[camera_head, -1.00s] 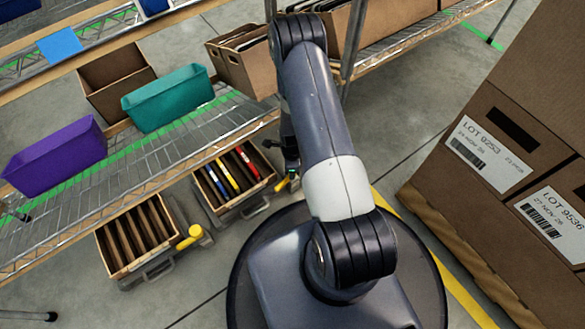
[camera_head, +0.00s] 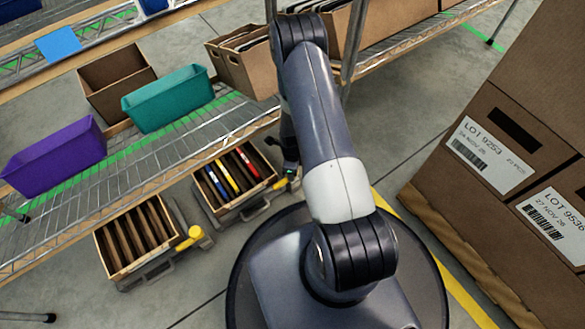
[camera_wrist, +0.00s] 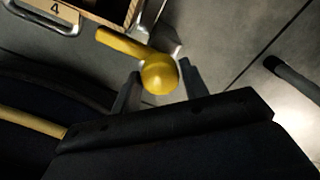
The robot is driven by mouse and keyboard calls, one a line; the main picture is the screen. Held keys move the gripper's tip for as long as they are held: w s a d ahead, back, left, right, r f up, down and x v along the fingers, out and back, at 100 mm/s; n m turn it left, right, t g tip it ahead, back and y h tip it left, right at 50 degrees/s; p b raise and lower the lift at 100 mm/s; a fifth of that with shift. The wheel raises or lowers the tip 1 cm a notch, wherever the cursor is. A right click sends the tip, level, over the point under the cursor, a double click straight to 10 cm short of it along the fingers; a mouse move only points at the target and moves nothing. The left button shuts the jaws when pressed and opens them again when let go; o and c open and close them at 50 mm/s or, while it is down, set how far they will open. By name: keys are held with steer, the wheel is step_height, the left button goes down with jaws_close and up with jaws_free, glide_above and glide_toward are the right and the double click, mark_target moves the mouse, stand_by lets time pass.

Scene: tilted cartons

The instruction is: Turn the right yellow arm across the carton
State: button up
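The right yellow arm (camera_wrist: 122,44) shows in the wrist view as a short bar with a round knob (camera_wrist: 160,75) at its end, beside a carton (camera_wrist: 98,8) marked 4. My gripper (camera_wrist: 160,82) is open, with one finger on each side of the knob and narrow gaps visible. In the head view the right carton (camera_head: 212,206) is tilted and holds files with white, blue, yellow and red spines. My gripper (camera_head: 288,170) is at that carton's right side, partly hidden by my arm, and the yellow arm there is mostly hidden.
A left carton (camera_head: 104,246) with brown dividers stands tilted, its own yellow arm (camera_head: 194,236) at its right. A wire shelf (camera_head: 150,158) with purple (camera_head: 55,157) and teal (camera_head: 168,98) bins is above. Large stacked boxes (camera_head: 490,160) stand at the right.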

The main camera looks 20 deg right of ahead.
steer(key=o, duration=0.3)
steer(key=shift+o, duration=0.2)
step_height(320, 180, up, 11)
steer(key=p, duration=0.4)
steer(key=shift+p, duration=0.3)
steer(key=shift+f, duration=0.2)
step_height(320, 180, down, 11)
steer(key=b, duration=0.4)
steer(key=shift+r+b, duration=0.15)
steer(key=shift+b, duration=0.25)
steer(key=shift+n, duration=0.3)
